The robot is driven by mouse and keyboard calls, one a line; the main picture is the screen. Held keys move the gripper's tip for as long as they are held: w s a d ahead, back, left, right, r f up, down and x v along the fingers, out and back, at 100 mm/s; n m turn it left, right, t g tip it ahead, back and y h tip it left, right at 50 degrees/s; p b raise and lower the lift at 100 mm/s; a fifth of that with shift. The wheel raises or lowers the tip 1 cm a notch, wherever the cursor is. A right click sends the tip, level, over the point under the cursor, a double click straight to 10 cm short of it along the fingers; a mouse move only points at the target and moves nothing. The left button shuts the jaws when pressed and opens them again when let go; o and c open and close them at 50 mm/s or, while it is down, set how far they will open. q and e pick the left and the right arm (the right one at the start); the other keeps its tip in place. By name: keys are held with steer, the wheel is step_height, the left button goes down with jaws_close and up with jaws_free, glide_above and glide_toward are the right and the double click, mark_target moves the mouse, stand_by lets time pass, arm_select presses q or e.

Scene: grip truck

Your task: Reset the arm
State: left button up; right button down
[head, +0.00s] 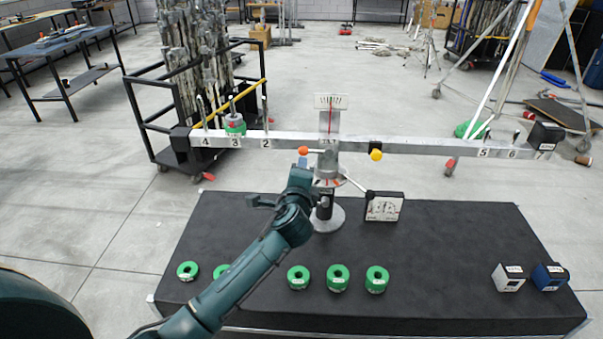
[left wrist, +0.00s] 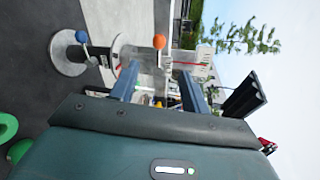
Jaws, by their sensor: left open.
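My left arm reaches from the lower left in the head view. Its left gripper (head: 302,164) is by the column of a balance, just below an orange knob (head: 303,150). In the left wrist view its two fingers (left wrist: 158,88) are apart, with nothing seen held between them. The orange knob also shows beyond the fingers in the left wrist view (left wrist: 159,41). The balance's long grey beam (head: 420,148) is numbered and looks nearly level. A green ring weight (head: 235,125) sits on the beam at number 3. My right gripper is not in view.
The balance's round base (head: 328,218) stands on a black table (head: 440,235). Several green rings (head: 338,278) lie along its front. A white-and-black cube (head: 508,278) and a blue-and-black cube (head: 550,277) sit at the right. A small sign (head: 384,207) stands beside the base.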

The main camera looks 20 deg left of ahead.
arm_select(q)
steer(key=shift+f, duration=0.1)
steer(key=s+d+f+n+g+h, duration=0.35)
steer(key=s+f+n+h, duration=0.2)
steer(key=s+f, duration=1)
steer(key=s+d+f+n+h, duration=0.1)
steer(key=s+n, duration=0.3)
steer(key=s, duration=0.4)
steer(key=s+d+f+n+g+h, duration=0.1)
steer(key=s+f+n, duration=0.2)
steer(key=s+n, duration=0.2)
steer(key=s, duration=0.3)
steer(key=shift+d+f, duration=0.35)
steer(key=shift+d, duration=0.05)
steer(key=shift+g, duration=0.25)
